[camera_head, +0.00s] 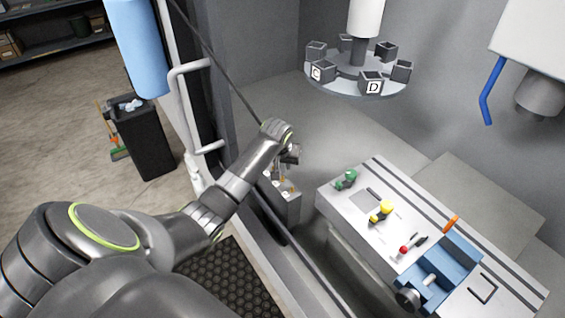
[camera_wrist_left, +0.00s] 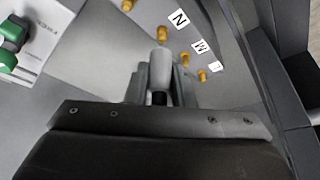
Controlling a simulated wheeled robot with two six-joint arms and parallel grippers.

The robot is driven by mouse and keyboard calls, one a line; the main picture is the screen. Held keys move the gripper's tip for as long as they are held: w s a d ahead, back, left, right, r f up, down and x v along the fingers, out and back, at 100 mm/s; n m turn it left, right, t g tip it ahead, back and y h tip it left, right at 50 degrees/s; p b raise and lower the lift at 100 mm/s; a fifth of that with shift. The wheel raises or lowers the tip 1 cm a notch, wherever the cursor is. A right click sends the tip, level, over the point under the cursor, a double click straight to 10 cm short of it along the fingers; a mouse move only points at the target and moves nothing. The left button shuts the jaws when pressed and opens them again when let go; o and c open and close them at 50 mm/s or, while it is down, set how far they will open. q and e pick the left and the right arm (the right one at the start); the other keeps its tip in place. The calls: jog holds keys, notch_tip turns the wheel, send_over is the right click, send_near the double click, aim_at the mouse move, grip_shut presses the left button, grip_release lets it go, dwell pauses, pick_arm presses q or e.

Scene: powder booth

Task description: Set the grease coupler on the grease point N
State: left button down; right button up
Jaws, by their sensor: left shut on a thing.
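My left gripper (camera_head: 289,160) is over the inner side of the booth wall, above a grey block (camera_head: 288,207) with brass grease points. In the wrist view my left gripper (camera_wrist_left: 160,88) is shut on the grease coupler (camera_wrist_left: 160,66), a pale grey cylinder pointing away from the jaws. The grease point N (camera_wrist_left: 162,33) is a small brass nipple beside the label N, just beyond the coupler's tip in the picture. I cannot tell the gap between them. My right gripper is not in view.
A bench (camera_head: 340,205) right of the block carries a green item (camera_head: 346,180), a yellow-topped item (camera_head: 382,211), a red-knobbed item (camera_head: 404,249) and a blue vise (camera_head: 440,275). A round carousel (camera_head: 357,85) of lettered blocks hangs above. The booth's wall edge runs close by.

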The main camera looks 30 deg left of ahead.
pick_arm(q)
jog(key=shift+f+b, duration=0.55)
jog(key=shift+f, duration=0.8)
jog(key=shift+f, duration=0.1)
jog(key=shift+f, duration=0.65)
jog(key=c, duration=1.2)
grip_release()
jog(key=shift+o, duration=0.2)
